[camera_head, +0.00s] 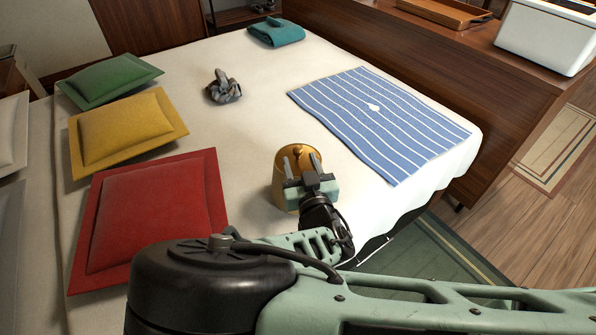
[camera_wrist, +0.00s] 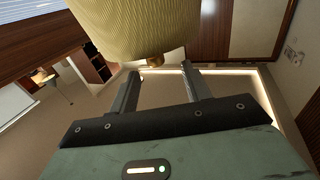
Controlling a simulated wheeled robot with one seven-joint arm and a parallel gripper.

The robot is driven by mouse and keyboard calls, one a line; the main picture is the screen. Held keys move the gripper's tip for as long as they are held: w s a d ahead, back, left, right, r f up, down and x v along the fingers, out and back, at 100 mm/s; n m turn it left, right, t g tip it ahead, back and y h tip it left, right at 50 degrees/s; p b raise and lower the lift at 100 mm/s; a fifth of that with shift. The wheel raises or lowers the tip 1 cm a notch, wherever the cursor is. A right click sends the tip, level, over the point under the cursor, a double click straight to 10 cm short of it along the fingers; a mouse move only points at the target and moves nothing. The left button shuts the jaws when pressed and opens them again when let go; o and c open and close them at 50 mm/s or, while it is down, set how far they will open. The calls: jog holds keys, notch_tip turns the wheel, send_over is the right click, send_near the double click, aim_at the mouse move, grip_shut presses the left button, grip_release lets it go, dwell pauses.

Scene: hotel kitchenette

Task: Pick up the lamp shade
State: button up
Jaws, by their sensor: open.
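The lamp shade (camera_head: 283,193) is a golden, drum-shaped piece on the white bed, near its front edge. In the wrist view the pleated, yellowish shade (camera_wrist: 135,25) fills the top, with a small brass knob on its end near my fingertips. My gripper (camera_head: 294,163) is over the shade in the head view, hiding part of its top and right side. In the wrist view my gripper (camera_wrist: 161,69) has its two fingers apart, with the knob appearing between the tips. I cannot tell whether the fingers touch it.
Red (camera_head: 150,215), yellow (camera_head: 125,130) and green (camera_head: 108,80) cushions lie along the left. A grey knotted object (camera_head: 224,88), a folded teal cloth (camera_head: 277,32) and a blue striped towel (camera_head: 375,125) lie on the bed (camera_head: 245,130). A wooden cabinet (camera_head: 440,70) stands at the right.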

aim_at(298, 149)
jog(key=x, duration=0.5)
jog(key=shift+w+d+r, duration=0.1)
jog(key=shift+d, duration=0.1)
jog(key=shift+c, duration=0.3)
grip_shut()
jog(key=shift+r, duration=0.1)
